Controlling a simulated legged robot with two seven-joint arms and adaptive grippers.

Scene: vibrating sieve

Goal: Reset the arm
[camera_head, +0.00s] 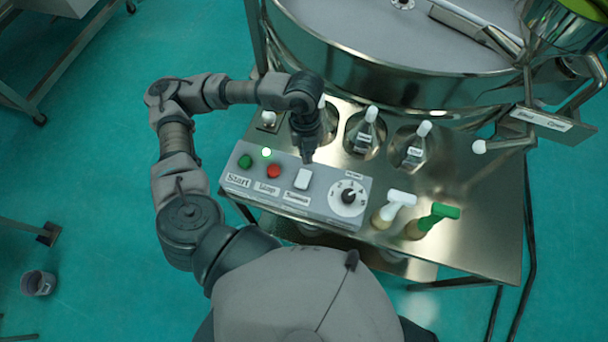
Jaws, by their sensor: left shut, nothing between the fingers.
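My left arm comes in from the left and bends over the control panel. My left gripper (308,155) points down and is shut and empty, just above the back edge of the panel near the white switch (303,179); I cannot tell if it touches anything. The control panel (325,206) carries a green Start button (245,161), a red button (274,171) and a round dial (348,197). A small light (266,152) near the buttons is lit green-white. My right gripper is not in view.
The large round metal sieve (390,75) stands behind the panel. A white-handled tool (398,200) and a green-handled tool (440,213) are right of the panel. Open floor lies left, with a bucket (38,284).

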